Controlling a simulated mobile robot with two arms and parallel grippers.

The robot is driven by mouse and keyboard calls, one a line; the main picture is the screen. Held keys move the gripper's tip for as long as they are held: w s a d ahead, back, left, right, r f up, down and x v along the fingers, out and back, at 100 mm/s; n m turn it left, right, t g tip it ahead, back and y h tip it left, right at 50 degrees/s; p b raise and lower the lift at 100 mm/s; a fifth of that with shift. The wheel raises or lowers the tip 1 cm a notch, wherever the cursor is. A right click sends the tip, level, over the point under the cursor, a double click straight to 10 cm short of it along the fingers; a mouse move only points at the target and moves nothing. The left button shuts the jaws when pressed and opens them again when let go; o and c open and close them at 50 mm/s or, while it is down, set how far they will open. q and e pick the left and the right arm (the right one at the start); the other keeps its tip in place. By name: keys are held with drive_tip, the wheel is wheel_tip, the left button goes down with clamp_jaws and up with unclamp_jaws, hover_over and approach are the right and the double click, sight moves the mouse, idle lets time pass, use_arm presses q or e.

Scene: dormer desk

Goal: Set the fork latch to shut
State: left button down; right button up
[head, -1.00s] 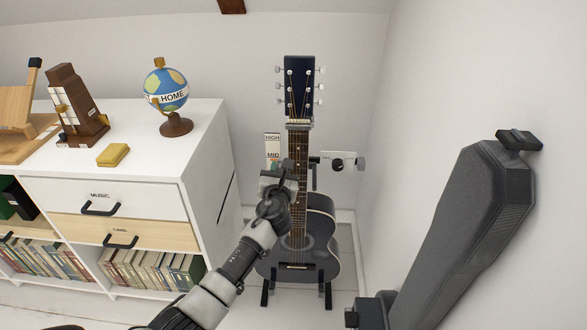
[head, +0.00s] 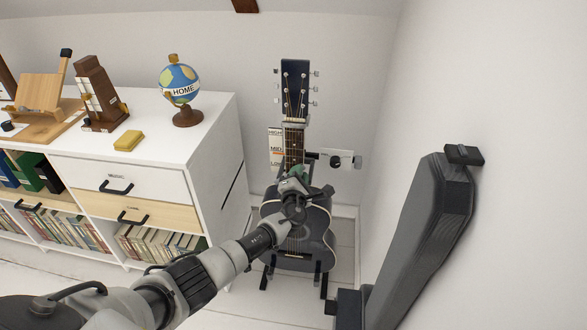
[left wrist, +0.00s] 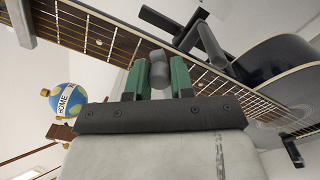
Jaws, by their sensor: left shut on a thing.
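A dark guitar (head: 300,250) stands upright on a black stand (head: 323,284) in the corner. My left gripper (head: 297,173) is in front of its neck, above the body. In the left wrist view, the green-padded fingers (left wrist: 157,78) are shut on a grey rounded knob (left wrist: 159,72), which looks like the fork latch. The knob lies close to the strings and fretboard. A dark bracket (left wrist: 208,42) of the stand shows just beyond it. In the head view, my gripper hides the knob, and I cannot tell the latch's setting. My right gripper is not in view.
A white cabinet (head: 215,150) stands left of the guitar, with a globe (head: 179,83) and a yellow block (head: 128,140) on top. A dark guitar case (head: 425,235) is against the right wall. A HIGH/MID/LOW scale (head: 275,148) is behind the neck.

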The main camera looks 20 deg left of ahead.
use_arm(q)
wheel_tip(320, 180, down, 6)
drive_tip(key=d+m+b, duration=0.1)
drive_tip(key=d+m, duration=0.1)
drive_tip(key=m, duration=0.6)
drive_tip(key=shift+w+m, duration=0.3)
drive_tip(key=shift+w, duration=0.1)
drive_tip(key=shift+f, duration=0.15)
drive_tip(key=c, duration=1)
unclamp_jaws()
drive_tip(key=shift+f, duration=0.1)
drive_tip(key=shift+s+d, duration=0.1)
